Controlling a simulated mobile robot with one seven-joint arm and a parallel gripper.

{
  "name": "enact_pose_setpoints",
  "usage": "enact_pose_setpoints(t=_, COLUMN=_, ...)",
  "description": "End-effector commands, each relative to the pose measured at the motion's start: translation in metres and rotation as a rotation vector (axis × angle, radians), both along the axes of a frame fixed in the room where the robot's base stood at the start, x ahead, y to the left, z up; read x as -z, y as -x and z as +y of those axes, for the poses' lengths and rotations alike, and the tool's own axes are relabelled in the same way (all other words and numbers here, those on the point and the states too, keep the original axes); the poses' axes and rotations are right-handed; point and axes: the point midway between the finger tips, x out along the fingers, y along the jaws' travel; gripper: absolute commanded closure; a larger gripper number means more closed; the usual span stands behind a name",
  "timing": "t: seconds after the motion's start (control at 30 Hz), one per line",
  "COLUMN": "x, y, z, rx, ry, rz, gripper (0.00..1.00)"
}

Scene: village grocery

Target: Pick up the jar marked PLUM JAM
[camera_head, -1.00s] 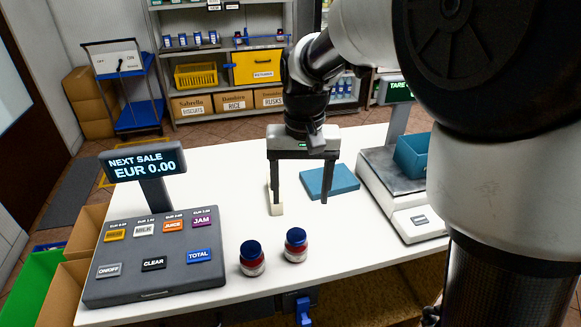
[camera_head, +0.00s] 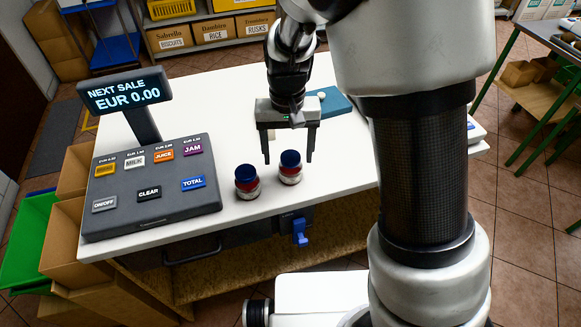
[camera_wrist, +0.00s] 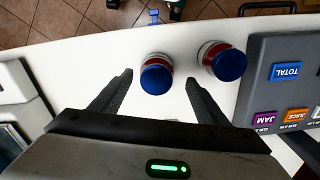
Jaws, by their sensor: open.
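Two similar jars with blue lids and red contents stand upright side by side on the white counter, near its front edge. In the head view they are the left jar (camera_head: 247,182) and the right jar (camera_head: 290,168). The wrist view shows the right jar (camera_wrist: 156,75) between the lines of my fingers and the left jar (camera_wrist: 222,62) beside it. The label wording cannot be read, so I cannot tell which is plum jam. My gripper (camera_head: 288,160) is open and empty, pointing down just behind and above the jars, its fingertips close to the right jar.
A cash register keypad (camera_head: 150,190) with a price display (camera_head: 124,92) stands left of the jars. A blue clip-like part (camera_head: 300,226) sits below the front edge. The counter behind the register is clear.

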Motion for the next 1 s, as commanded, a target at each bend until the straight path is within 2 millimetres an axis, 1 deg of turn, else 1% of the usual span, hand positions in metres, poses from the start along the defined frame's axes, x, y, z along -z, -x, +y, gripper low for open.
enact_pose_setpoints(t=0.07, x=0.007, y=0.001, z=-0.001, rx=0.001, ry=0.001, rz=0.003, gripper=0.32)
enact_pose_setpoints(t=0.23, x=0.032, y=0.002, z=-0.007, rx=0.003, ry=0.002, rz=0.004, gripper=0.32)
enact_pose_setpoints(t=0.33, x=0.045, y=0.002, z=-0.007, rx=0.001, ry=0.002, rz=0.003, gripper=0.32)
enact_pose_setpoints(t=0.47, x=0.052, y=0.002, z=-0.006, rx=0.002, ry=0.0, rz=0.0, gripper=0.32)
enact_pose_setpoints(t=0.67, x=0.052, y=0.001, z=-0.006, rx=0.001, ry=0.0, rz=0.0, gripper=0.32)
enact_pose_setpoints(t=0.77, x=0.052, y=0.001, z=-0.006, rx=0.001, ry=0.0, rz=0.0, gripper=0.47)
enact_pose_setpoints(t=0.8, x=0.052, y=0.001, z=-0.006, rx=0.001, ry=0.0, rz=0.0, gripper=0.54)
enact_pose_setpoints(t=1.0, x=0.052, y=0.001, z=-0.006, rx=0.001, ry=0.0, rz=0.0, gripper=0.86)
